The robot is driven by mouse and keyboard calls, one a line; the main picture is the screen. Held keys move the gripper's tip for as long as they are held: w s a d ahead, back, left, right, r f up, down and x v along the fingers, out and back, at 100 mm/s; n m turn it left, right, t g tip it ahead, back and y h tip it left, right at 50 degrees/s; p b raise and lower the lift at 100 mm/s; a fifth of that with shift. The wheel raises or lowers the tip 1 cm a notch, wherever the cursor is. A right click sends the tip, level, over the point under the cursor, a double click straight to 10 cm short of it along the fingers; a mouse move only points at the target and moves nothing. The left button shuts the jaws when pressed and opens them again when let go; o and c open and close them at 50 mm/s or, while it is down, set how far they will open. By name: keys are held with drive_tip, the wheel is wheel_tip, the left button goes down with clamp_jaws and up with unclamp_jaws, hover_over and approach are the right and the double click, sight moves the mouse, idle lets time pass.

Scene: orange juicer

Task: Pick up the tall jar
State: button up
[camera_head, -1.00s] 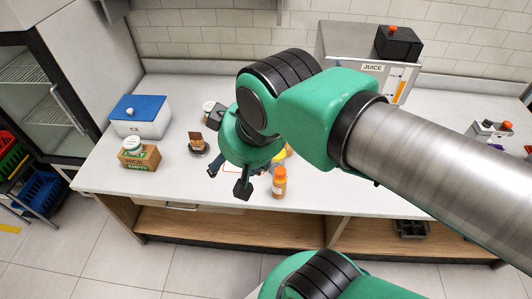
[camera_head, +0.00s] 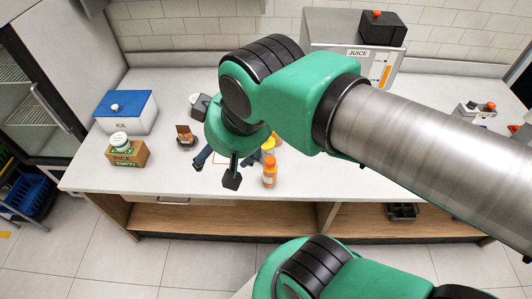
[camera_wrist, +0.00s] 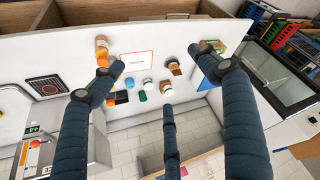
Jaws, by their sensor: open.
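An orange bottle-like jar with an orange cap (camera_head: 269,172) stands upright near the counter's front edge; it looks the tallest of the loose containers. In the wrist view it shows at the upper left (camera_wrist: 102,50), beside the left finger. My gripper (camera_head: 217,168) hangs over the counter, left of this jar and apart from it. Its long dark-blue fingers are spread wide and empty in the wrist view (camera_wrist: 157,72). A yellow-topped container (camera_head: 268,146) stands behind the jar, partly hidden by my arm. A shorter green-topped jar (camera_wrist: 142,96) shows in the wrist view.
A rice box (camera_head: 125,154) with a white-lidded jar on it and a blue-lidded white box (camera_head: 127,112) stand at the left. A brown packet (camera_head: 185,135) is left of my gripper. A juice machine (camera_head: 383,72) stands behind my arm.

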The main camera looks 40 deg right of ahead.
drive_tip(key=w+d+f+g+p, duration=0.1)
drive_tip(key=w+d+f, duration=0.1)
drive_tip(key=w+d, duration=0.45)
drive_tip(key=g+p, duration=0.4)
drive_tip(key=g, duration=0.1)
hover_over(266, 151)
drive_tip(key=w+d, duration=0.2)
drive_tip(key=w, duration=0.1)
drive_tip(key=shift+m, duration=0.3)
wheel_tip(266, 151, down, 22)
drive_tip(key=shift+a+r, duration=0.15)
drive_tip(key=shift+r, duration=0.05)
drive_tip(key=shift+d+f, duration=0.25)
drive_tip(key=shift+f, duration=0.15)
drive_tip(key=shift+f+b, duration=0.8)
drive_tip(key=shift+f, duration=3.45)
